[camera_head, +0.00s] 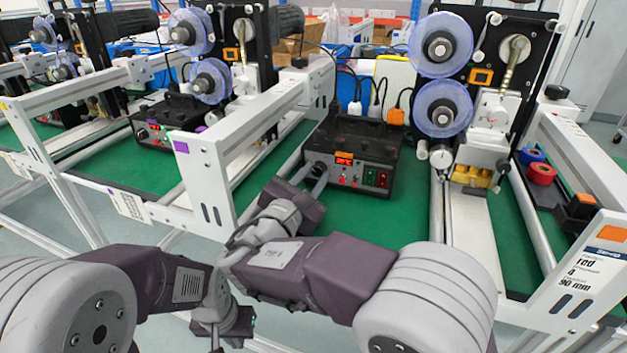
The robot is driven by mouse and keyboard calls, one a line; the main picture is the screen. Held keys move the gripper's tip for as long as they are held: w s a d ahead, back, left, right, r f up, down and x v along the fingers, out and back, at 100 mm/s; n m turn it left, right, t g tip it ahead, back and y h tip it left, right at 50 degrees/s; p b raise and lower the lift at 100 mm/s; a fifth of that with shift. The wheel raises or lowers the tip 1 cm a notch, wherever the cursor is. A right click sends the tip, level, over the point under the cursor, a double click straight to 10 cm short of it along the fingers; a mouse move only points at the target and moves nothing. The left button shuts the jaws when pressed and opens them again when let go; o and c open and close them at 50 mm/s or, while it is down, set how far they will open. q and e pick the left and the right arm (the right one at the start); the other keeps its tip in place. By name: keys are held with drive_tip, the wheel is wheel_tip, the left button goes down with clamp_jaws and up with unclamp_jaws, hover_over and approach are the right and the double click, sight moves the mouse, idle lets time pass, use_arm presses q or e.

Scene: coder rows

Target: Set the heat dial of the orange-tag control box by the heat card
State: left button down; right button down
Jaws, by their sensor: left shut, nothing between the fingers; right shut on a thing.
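The orange-tag control box (378,145) is black with a grey front and stands on the green mat. Its tag (396,117) shows at the upper right. The front has a lit red-orange display (344,159), too small to read surely, and red and green switches. My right gripper (313,172) is shut on the heat dial at the front's left end; the fingers mostly hide it, so its setting cannot be told. The white card (596,274) on the right frame post reads about "red", "4", "90 mm". My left gripper (216,340) is shut and empty, low in the picture, pointing down.
A similar control box (165,132) with a purple tag stands in the left row. White frame rails flank the green mat (400,215). Blue-purple reels (441,46) stand behind right. Red and blue rolls (541,173) sit at the right.

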idle(0.3)
drive_tip(key=c, duration=1.4)
unclamp_jaws()
drive_tip(key=shift+w, duration=0.1)
drive_tip(key=shift+c, duration=0.2)
